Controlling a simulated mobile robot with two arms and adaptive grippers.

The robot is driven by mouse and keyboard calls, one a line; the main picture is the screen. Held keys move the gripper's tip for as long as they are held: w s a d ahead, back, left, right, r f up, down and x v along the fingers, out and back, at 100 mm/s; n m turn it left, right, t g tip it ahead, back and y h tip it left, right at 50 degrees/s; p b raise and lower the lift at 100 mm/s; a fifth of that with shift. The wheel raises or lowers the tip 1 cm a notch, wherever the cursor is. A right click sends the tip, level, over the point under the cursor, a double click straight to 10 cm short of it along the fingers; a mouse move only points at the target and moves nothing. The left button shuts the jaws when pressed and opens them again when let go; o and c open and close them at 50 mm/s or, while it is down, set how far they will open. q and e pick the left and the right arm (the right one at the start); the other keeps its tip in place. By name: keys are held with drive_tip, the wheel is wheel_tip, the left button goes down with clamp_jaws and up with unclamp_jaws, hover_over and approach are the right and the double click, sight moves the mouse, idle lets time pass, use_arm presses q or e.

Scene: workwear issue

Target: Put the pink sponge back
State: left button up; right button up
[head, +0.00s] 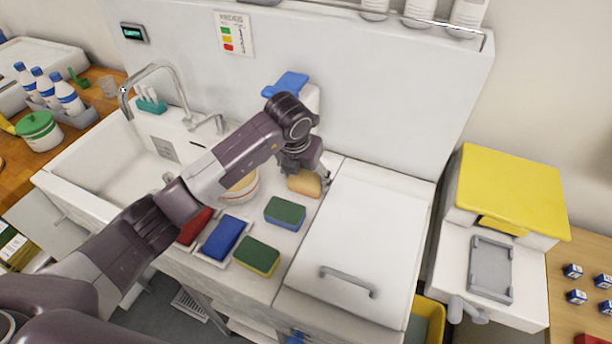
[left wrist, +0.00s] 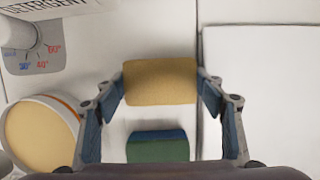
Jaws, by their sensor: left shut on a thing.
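No clearly pink sponge shows. My left gripper (head: 308,176) is shut on a tan-yellow sponge (head: 305,184) at the back of the counter, left of the white lid. In the left wrist view the fingers (left wrist: 161,88) press the two ends of this sponge (left wrist: 160,81). A green-topped sponge with a blue layer (head: 285,213) lies just in front of it. A green-topped sponge with a yellow layer (head: 256,256) lies nearer. A blue sponge (head: 222,237) and a red sponge (head: 194,227) lie on the left, the red one partly hidden by my arm. My right gripper is out of view.
A round tub of tan contents (left wrist: 42,136) stands left of the held sponge, partly behind my arm in the head view. The sink (head: 95,160) is on the left. A flat white lid with a handle (head: 350,245) lies on the right, bare on top.

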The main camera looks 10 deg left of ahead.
sight(285, 215)
use_arm(q)
drive_tip(key=o, duration=1.1)
drive_tip(key=shift+r, duration=0.25)
drive_tip(key=v, duration=0.2)
drive_tip(key=shift+r+b, duration=0.3)
drive_tip(key=shift+r, duration=0.05)
drive_tip(key=s+b, duration=0.1)
drive_tip(key=s, duration=0.2)
drive_tip(key=s+a+b, duration=0.1)
drive_tip(key=s, duration=0.3)
drive_tip(key=s+a+b, duration=0.1)
drive_tip(key=s+b, duration=0.1)
drive_tip(key=s, duration=0.2)
drive_tip(key=shift+f, duration=0.15)
drive_tip(key=shift+s+a, duration=0.2)
drive_tip(key=shift+s, duration=0.35)
